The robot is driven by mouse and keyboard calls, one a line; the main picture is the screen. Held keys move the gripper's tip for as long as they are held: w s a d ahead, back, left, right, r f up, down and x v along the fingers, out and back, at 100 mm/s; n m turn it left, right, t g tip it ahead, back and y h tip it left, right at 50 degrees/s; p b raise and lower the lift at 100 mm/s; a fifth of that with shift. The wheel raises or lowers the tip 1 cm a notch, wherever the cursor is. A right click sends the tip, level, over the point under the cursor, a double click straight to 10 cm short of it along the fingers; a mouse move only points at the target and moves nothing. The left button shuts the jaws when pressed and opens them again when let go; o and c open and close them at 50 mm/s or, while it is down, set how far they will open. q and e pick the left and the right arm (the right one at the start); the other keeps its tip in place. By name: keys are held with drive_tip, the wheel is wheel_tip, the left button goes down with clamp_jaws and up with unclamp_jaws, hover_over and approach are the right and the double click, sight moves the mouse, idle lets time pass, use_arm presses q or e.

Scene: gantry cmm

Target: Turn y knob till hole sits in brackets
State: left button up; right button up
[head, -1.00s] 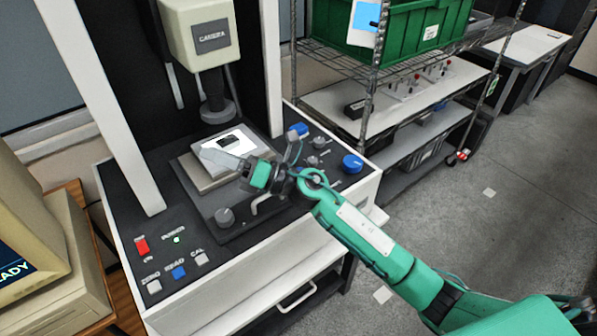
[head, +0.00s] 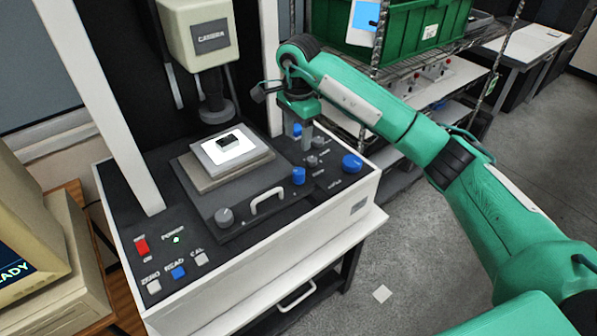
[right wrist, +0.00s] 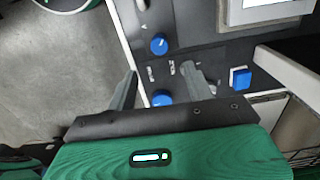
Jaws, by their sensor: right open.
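I cannot read which is marked y. A small dark part (head: 229,141) lies on the light stage plate (head: 262,150); its hole and any brackets cannot be made out. My right gripper (head: 303,135) is open, pointing down above the deck's back right. In the right wrist view, the two blue knobs, one upper (right wrist: 159,43) and one lower (right wrist: 162,98), appear between or beyond its empty fingers. My left gripper is not in view.
The camera head (head: 200,30) hangs over the stage between white uprights (head: 105,100). A blue button (right wrist: 240,77) lies right of the fingers in the wrist view. A monitor (head: 25,225) reading "ADY" stands at left. A wire rack with a green bin (head: 415,25) stands behind.

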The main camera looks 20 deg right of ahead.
sight(299, 170)
wheel_tip(299, 170, down, 12)
drive_tip(key=p, duration=0.4)
drive_tip(key=shift+d+f, duration=0.15)
drive_tip(key=shift+f, duration=0.05)
drive_tip(key=shift+f+p, duration=0.3)
drive_tip(key=shift+f, duration=0.3)
drive_tip(key=c, duration=1)
